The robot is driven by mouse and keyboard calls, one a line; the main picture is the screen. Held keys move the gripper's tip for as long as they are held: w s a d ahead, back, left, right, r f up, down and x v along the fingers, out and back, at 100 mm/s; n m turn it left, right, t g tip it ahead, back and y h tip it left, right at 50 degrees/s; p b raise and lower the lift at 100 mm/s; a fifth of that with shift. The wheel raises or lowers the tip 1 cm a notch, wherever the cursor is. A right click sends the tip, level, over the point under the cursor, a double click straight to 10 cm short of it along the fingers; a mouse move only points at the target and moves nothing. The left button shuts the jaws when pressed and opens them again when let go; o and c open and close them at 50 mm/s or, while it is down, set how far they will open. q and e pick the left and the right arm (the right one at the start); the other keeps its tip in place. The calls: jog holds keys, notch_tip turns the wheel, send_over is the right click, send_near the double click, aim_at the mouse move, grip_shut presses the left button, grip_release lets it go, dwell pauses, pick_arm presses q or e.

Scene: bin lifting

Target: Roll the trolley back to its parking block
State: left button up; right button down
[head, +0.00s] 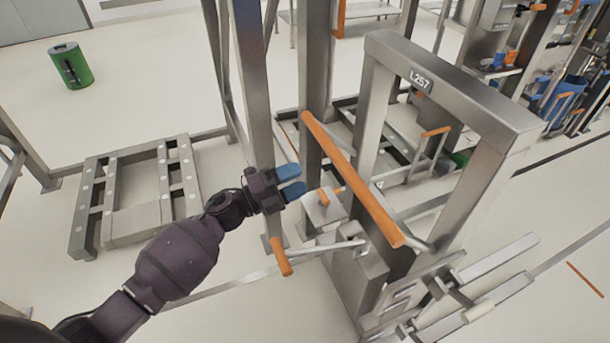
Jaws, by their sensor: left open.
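The trolley (487,108) is a tall steel frame marked L257, standing upright at the centre right. A long orange handle bar (350,175) slants across its near side. A shorter orange lever grip (281,256) sticks out lower down, beside a small bracket with an orange knob. My left gripper (292,182) has blue fingertips and is open and empty. In the picture it lies left of the long bar and above the lever grip; I cannot make out any contact. My right gripper is out of view. I cannot tell which thing is the parking block.
A low steel floor frame (90,205) lies at the left. Upright steel posts (252,80) stand behind my gripper. A green bin (70,66) is at the far left. Racks with blue and orange items fill the upper right.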

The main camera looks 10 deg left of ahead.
pick_arm(q)
jog(key=v, duration=0.8)
jog(key=shift+b, duration=0.35)
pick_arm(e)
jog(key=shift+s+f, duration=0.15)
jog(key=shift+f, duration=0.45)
pick_arm(q)
jog(key=shift+a, duration=0.1)
